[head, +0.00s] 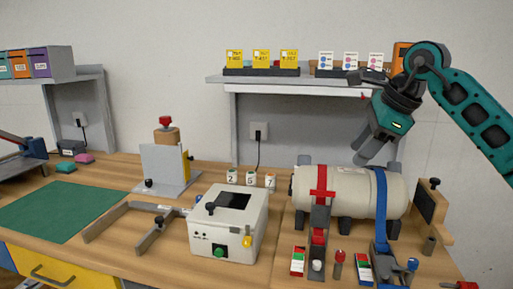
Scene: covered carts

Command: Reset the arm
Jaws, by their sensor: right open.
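My right arm (473,105) is teal and dark grey. It comes in from the right edge, rises to a bent elbow and turns down to the wrist. My right gripper (374,158) points down and left, just above or behind the beige cylinder (345,190) on the bench. It is open, and I see nothing held in it. Whether its fingertips touch the cylinder is unclear, as the cylinder's top hides part of that area. My left gripper is not in view.
A shelf (300,81) with yellow and white cards hangs close to my right arm. The cylinder has red and blue straps. A white box (228,222), an upright grey plate (163,165) and a green mat (65,212) occupy the wooden bench (120,255).

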